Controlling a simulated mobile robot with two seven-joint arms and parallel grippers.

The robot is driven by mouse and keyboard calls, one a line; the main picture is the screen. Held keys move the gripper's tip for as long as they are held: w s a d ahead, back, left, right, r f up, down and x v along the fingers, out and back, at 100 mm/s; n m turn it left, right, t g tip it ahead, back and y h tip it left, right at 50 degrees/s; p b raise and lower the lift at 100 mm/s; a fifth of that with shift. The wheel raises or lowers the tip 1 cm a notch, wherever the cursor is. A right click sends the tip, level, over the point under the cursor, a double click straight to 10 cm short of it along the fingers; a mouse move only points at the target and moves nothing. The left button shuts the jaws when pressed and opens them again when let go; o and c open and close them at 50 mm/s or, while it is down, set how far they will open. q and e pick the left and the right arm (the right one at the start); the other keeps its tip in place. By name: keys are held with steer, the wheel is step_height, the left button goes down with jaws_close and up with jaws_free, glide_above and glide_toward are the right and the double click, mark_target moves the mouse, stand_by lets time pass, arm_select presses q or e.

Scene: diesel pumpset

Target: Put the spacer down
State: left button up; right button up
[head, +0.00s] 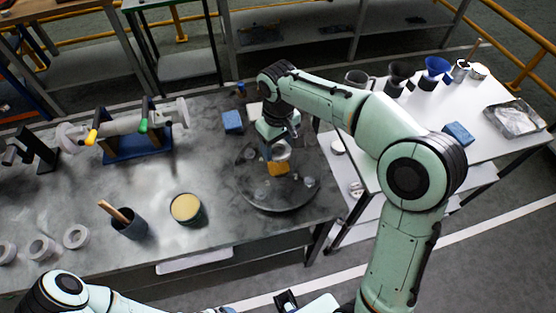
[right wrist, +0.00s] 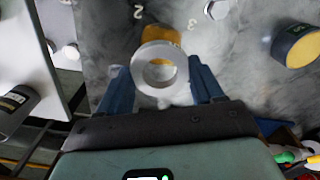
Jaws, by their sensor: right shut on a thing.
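The spacer (right wrist: 158,48) is a light grey ring held between the blue fingers of my right gripper (right wrist: 157,80) in the right wrist view. In the head view my right gripper (head: 279,141) points down over the dark round tray (head: 280,205), with the spacer (head: 282,153) at its tip. An orange-yellow piece (head: 278,169) is just below the spacer; it shows partly hidden behind the ring in the right wrist view (right wrist: 155,33). I cannot tell whether the spacer touches anything below. A dark part at the bottom edge may be my left gripper (head: 287,301); its jaws are unclear.
A cup with a wooden handle (head: 128,222) and a yellow-topped tin (head: 187,209) stand left of the tray. A blue block (head: 233,121) is behind the tray. A white table (head: 432,145) is at the right.

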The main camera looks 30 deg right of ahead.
mark_target(278, 165)
steer(key=shift+f+b, duration=0.3)
steer(key=shift+f, duration=2.8)
steer(key=shift+f, duration=0.2)
steer(key=o, duration=1.1)
steer(key=shift+r, duration=0.15)
step_height(278, 165, up, 12)
steer(key=shift+r+p, duration=0.1)
steer(key=shift+p, duration=0.85)
